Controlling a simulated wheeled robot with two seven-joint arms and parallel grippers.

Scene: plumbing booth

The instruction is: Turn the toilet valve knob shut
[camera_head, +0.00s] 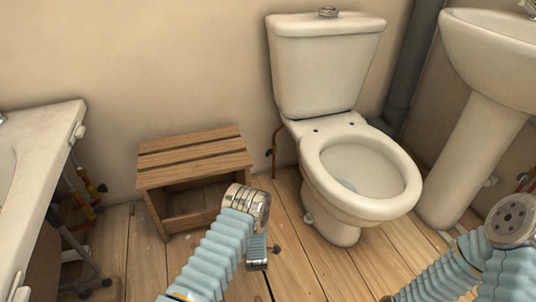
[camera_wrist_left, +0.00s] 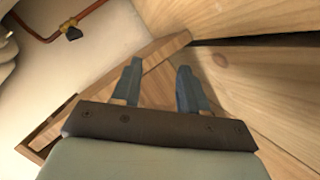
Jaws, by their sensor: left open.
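The toilet (camera_head: 345,150) stands against the wall. A thin copper pipe (camera_head: 275,140) runs down the wall at its left, with a small dark valve knob (camera_head: 269,153) low on it. In the left wrist view the pipe (camera_wrist_left: 92,17) and the dark knob (camera_wrist_left: 72,33) show at the upper left, beyond and to the left of my fingers. My left gripper (camera_wrist_left: 160,69) is open, with nothing between its fingers, and is apart from the knob. In the head view my left arm reaches over the floor in front of the toilet; its fingers are not clear there. My right gripper is out of sight.
A slatted wooden stool (camera_head: 195,160) stands left of the toilet, close to my left arm. A pedestal sink (camera_head: 490,110) is at the right and a white basin or tub (camera_head: 45,165) at the left. Bare floorboards (camera_head: 310,262) lie before the toilet.

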